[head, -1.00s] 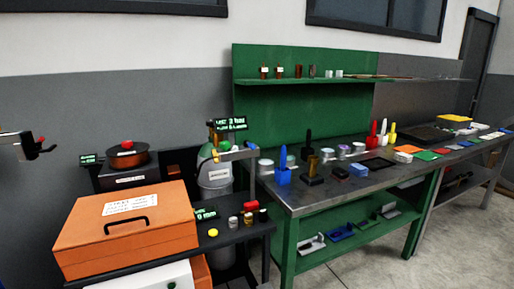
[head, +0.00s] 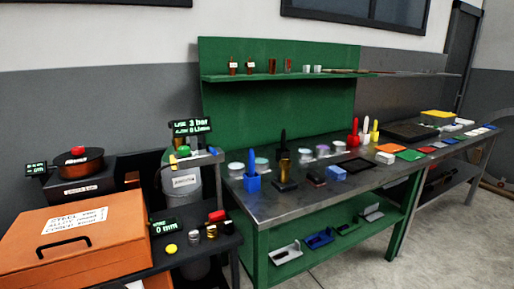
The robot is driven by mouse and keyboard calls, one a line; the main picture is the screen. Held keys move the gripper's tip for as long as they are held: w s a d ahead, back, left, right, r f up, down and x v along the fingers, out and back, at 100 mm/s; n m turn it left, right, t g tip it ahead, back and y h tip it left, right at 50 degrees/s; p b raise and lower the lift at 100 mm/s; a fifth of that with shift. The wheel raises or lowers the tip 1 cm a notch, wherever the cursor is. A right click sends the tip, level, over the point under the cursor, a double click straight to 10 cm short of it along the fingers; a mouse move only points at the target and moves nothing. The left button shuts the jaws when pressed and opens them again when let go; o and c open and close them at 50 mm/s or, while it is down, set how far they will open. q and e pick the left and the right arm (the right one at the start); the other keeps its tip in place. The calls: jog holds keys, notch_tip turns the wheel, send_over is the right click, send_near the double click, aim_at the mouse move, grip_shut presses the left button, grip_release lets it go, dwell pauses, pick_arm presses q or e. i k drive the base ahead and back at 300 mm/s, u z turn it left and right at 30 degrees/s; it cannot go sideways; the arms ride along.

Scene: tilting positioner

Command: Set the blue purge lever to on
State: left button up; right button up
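A grey gas cylinder (head: 186,183) stands between the dark side stand and the green workbench. A green knob (head: 183,151) and a yellow part (head: 173,160) sit at its top. A display (head: 190,127) above it reads 3 bar on the line and a flow that looks like 0 L/min. A grey bracket or arm (head: 203,158) runs beside the cylinder top, with a small bluish tip at its right end. I cannot tell whether this tip is the blue purge lever. Neither of my grippers is in view.
An orange case (head: 75,262) and a small display (head: 164,227) reading 0 mm are at the lower left. Bare floor (head: 350,265) lies in front at the right.

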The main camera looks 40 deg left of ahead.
aim_at(209, 148)
jog(key=z, duration=0.1)
jog(key=i, duration=0.7)
jog(key=u, duration=0.75)
jog(key=i, duration=0.4)
jog(key=u, duration=0.5)
